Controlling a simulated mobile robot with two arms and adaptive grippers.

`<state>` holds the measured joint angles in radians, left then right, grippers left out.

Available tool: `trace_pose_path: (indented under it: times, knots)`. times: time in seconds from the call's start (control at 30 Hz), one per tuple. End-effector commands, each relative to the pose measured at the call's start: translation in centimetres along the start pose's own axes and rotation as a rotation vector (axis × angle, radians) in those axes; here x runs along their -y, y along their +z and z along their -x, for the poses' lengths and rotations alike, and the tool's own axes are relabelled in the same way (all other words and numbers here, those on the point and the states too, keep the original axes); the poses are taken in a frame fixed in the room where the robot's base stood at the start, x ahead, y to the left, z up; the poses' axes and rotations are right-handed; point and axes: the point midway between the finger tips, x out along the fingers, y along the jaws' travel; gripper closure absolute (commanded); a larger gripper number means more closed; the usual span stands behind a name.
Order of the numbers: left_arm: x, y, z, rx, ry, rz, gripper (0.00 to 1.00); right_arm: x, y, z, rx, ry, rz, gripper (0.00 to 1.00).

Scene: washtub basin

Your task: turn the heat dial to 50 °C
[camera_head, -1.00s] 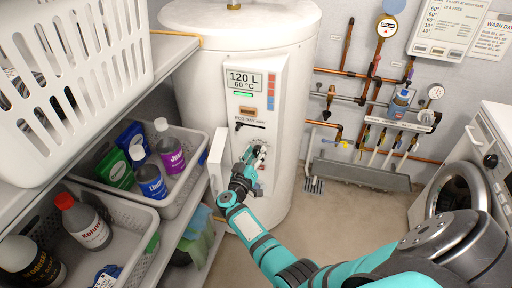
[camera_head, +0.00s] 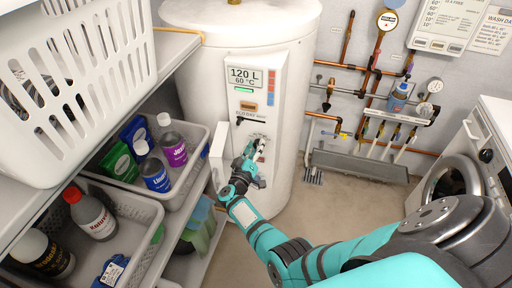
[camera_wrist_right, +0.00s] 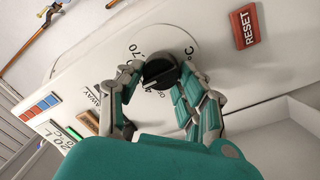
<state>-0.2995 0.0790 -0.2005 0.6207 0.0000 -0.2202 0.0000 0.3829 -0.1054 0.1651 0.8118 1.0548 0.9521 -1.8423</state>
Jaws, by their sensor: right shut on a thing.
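The white water heater (camera_head: 188,70) stands at the back, with a control panel on its front. The display (camera_head: 244,77) reads "120 L" and "60 °C". The round heat dial has a dark knob (camera_wrist_right: 160,72) in the right wrist view, with "70", "°C" and part of "OFF" printed around it. My right gripper (camera_head: 250,162) is at the dial low on the panel. In the right wrist view its fingers (camera_wrist_right: 158,80) are shut on the knob from both sides. The knob's pointer is largely hidden. My left gripper is not in view.
A red RESET button (camera_wrist_right: 243,28) sits beside the dial. An open white panel door (camera_head: 217,160) stands left of the dial. Crates of bottles (camera_head: 165,195) and a white laundry basket (camera_head: 85,85) fill the left shelves. Copper pipes (camera_head: 330,116) and a washing machine (camera_head: 490,150) are at right.

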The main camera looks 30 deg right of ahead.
Motion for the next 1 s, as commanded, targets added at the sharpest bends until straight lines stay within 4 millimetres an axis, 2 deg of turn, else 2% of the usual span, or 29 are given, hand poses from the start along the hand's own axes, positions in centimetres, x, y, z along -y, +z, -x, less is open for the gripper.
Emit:
trace_pose_path:
  times: [0.03, 0.2, 0.57, 1.0]
  knots:
    - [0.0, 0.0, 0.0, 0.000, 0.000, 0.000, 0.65, 0.1, 0.1, 0.1, 0.001, -0.003, 0.000, 0.60]
    - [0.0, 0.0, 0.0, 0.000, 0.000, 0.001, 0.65, 0.1, 0.1, 0.1, 0.001, -0.002, 0.000, 0.40]
    - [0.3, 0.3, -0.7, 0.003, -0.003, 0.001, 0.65, 0.1, 0.2, 0.0, 0.002, -0.001, -0.036, 0.40]
    - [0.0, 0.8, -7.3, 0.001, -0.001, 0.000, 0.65, 0.3, 0.5, 0.0, 0.027, -0.008, -0.448, 0.40]
